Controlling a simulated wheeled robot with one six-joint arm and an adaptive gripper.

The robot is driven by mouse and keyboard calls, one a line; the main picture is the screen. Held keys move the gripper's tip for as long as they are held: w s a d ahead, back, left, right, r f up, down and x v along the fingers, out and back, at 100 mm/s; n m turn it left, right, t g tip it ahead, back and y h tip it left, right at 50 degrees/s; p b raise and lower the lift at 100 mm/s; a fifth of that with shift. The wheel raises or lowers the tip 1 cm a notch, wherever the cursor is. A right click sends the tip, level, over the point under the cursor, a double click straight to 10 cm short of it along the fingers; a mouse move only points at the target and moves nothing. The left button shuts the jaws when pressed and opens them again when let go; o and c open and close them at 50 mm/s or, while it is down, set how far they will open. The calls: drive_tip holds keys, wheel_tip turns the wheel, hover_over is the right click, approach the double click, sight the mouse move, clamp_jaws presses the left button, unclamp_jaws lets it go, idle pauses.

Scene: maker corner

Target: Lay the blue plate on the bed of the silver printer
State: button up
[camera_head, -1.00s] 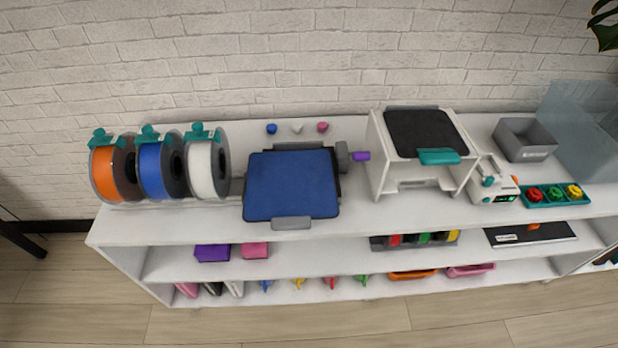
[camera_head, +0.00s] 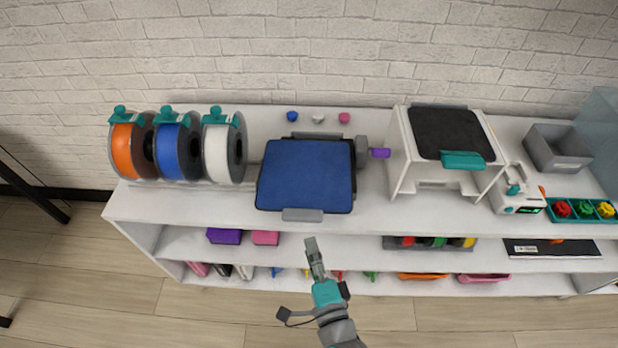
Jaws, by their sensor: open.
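The blue plate (camera_head: 305,176) lies flat on a dark, low printer-like base (camera_head: 357,152) on the shelf top. The plate covers most of that base. A grey tab (camera_head: 302,215) sticks out at the plate's front edge. I cannot tell for sure which machine is the silver printer; a white-framed machine (camera_head: 400,165) with a black plate and a teal handle stands to the right. My gripper (camera_head: 313,250) is open and empty, in front of the shelf unit and below the grey tab in the picture, apart from the plate. Its fingers show nearly edge-on.
Orange, blue and white spools (camera_head: 216,150) stand left of the plate. A grey part with a purple tip (camera_head: 380,153) lies between the two machines. A small white device (camera_head: 518,195) and a grey bin (camera_head: 556,150) are at right. The shelf's front strip is bare.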

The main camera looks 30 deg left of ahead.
sight(297, 221)
drive_tip(key=x, duration=0.6)
drive_tip(key=shift+s+a+r, duration=0.2)
drive_tip(key=shift+s+a, duration=0.1)
drive_tip(key=shift+a, duration=0.15)
drive_tip(key=shift+f+x, duration=0.2)
drive_tip(key=shift+x, duration=1.15)
drive_tip(key=shift+f+x, duration=0.15)
drive_tip(key=shift+x, duration=1.15)
drive_tip(key=shift+s+a, duration=0.15)
clamp_jaws()
